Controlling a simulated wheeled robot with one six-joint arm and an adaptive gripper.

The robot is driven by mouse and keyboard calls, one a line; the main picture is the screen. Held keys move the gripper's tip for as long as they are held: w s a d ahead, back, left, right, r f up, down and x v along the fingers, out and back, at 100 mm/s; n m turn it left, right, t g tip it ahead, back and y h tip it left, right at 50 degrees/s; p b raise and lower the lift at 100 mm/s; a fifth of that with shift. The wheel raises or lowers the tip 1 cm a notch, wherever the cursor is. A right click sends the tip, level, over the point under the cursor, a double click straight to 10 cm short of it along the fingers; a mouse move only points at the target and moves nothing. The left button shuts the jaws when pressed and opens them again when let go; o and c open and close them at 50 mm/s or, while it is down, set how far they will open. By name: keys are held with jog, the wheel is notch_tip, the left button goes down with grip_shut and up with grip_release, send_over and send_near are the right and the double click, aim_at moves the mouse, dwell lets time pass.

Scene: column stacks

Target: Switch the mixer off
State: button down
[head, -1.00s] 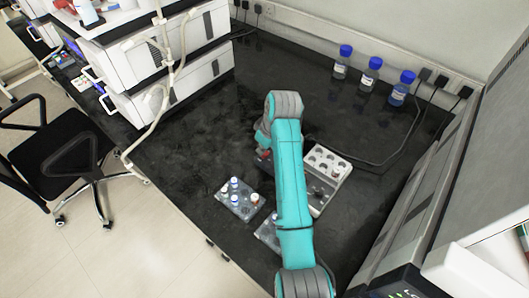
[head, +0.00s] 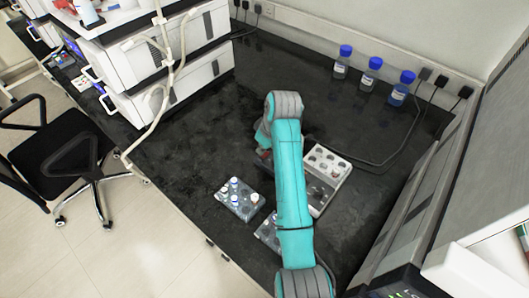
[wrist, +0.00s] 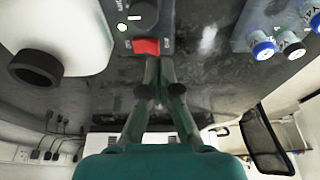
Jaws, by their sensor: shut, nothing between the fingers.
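In the head view my arm hides the gripper and the switch.
A rack of capped vials (head: 238,200) stands left of my arm; a second rack (head: 268,232) is partly behind it. Blue-capped bottles (head: 371,75) stand at the back, with a cable running along the bench. White instruments (head: 170,75) are at the back left.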

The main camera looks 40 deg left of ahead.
jog(key=shift+f, duration=1.15)
dwell(0.6)
jog(key=shift+r, duration=2.5)
